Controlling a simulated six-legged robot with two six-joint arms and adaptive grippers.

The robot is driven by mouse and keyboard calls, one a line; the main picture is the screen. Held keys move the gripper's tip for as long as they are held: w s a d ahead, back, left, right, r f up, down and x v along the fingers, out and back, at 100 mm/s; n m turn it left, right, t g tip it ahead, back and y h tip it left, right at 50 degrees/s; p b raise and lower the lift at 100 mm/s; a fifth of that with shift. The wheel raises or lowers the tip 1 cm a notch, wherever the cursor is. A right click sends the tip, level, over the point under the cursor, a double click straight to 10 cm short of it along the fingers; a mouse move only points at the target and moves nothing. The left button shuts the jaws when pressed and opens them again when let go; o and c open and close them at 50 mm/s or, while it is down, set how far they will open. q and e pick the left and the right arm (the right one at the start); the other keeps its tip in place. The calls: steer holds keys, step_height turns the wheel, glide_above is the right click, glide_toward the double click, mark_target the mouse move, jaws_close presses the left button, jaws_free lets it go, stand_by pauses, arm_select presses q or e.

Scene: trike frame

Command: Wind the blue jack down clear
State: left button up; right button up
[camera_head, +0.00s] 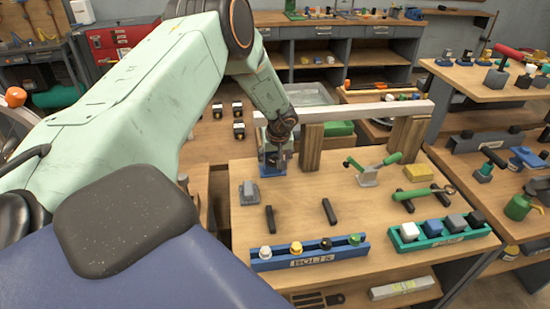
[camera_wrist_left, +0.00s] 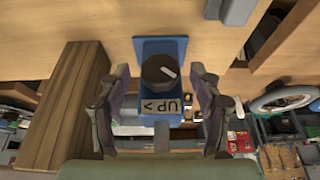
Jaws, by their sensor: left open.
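The blue jack (camera_wrist_left: 160,48) shows in the left wrist view with a dark round knob (camera_wrist_left: 160,70) bearing a white mark, and a plate reading "UP" with an arrow. In the head view the jack (camera_head: 270,170) stands at the table's left back, under the left end of a pale beam, partly hidden by my gripper. My left gripper (camera_wrist_left: 160,98) is open, its two fingers on either side of the knob and apart from it. In the head view the left gripper (camera_head: 276,158) points down at the jack. My right gripper is not in view.
The pale beam (camera_head: 375,110) also crosses wooden posts (camera_head: 312,150). A grey block (camera_head: 248,193), black bars, a blue bolt rack (camera_head: 310,258), a green tray (camera_head: 440,238) and green-handled clamps (camera_head: 372,168) lie on the table (camera_head: 295,220). Bare wood lies between them.

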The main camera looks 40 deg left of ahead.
arm_select(q)
steer(key=shift+d, duration=0.1)
steer(key=shift+w+a+f, duration=0.2)
steer(key=shift+a+f, duration=0.2)
steer(key=shift+a, duration=0.1)
steer(key=c, duration=0.6)
steer(key=shift+d+r, duration=0.15)
steer(key=shift+d, duration=0.05)
steer(key=shift+c, duration=2.6)
steer(key=shift+s, duration=0.1)
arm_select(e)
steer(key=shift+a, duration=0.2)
arm_select(q)
steer(key=shift+t, duration=0.3)
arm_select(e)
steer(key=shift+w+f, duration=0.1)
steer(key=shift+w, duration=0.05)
